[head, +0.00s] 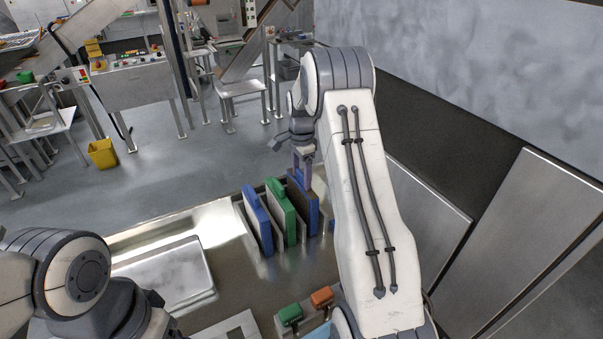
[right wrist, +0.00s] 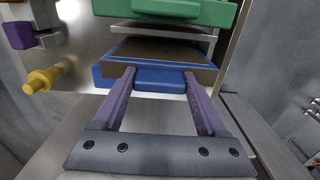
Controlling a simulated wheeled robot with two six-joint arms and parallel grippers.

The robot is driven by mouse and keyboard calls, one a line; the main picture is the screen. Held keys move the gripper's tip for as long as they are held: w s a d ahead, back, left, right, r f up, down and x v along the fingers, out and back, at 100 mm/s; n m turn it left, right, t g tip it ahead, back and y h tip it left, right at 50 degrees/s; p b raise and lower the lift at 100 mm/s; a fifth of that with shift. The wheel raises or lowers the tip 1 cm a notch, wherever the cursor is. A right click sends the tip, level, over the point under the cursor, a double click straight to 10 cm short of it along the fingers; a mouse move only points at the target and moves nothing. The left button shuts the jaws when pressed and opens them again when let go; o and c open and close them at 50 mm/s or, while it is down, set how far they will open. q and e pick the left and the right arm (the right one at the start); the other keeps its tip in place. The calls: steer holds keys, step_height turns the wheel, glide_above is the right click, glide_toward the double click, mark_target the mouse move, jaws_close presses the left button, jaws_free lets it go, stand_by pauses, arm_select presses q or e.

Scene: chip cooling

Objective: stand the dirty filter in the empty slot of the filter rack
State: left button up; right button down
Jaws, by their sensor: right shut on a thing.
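My right gripper (head: 303,164) is shut on the top of the dirty filter (head: 304,196), which has a blue frame and brown faces. In the right wrist view the fingers (right wrist: 160,73) sit at either end of the blue handle of this filter. It stands upright, in line with a blue filter (head: 257,218) and a green filter (head: 281,207) to its left in the rack. I cannot tell whether its lower edge is down in the slot. The rack itself is mostly hidden by the filters and my right arm. My left arm is at the lower left; its fingers are unclear.
A shiny metal bench (head: 226,216) carries the filters. A flat metal tray (head: 168,272) lies left of them. Green (head: 290,314) and orange (head: 321,297) handled pieces stand near the front. A yellow peg (right wrist: 44,79) shows in the right wrist view. Grey panels lean at the right.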

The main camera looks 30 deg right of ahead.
steer(key=shift+f, duration=0.15)
jaws_free()
steer(key=shift+r, duration=0.45)
step_height(320, 180, up, 10)
steer(key=r+b, duration=0.1)
steer(key=b, duration=0.1)
steer(key=s+a+r+n, duration=0.1)
steer(key=s+a+n, duration=0.3)
steer(key=a, duration=0.4)
steer(key=s+a+n, duration=0.4)
steer(key=a+n, duration=0.1)
steer(key=a, duration=0.4)
steer(key=s+a+r+n, duration=0.1)
steer(key=s+a+n, duration=0.3)
steer(key=a, duration=0.4)
steer(key=s+a+f+n, duration=0.2)
steer(key=s+n, duration=0.4)
steer(key=s, duration=0.4)
steer(key=s+a+f+n+y, duration=0.1)
steer(key=s+a+f+n, duration=0.2)
steer(key=s+n, duration=0.4)
steer(key=s+a, duration=0.1)
steer(key=s, duration=0.3)
steer(key=shift+s+a, duration=0.3)
steer(key=shift+a, duration=0.05)
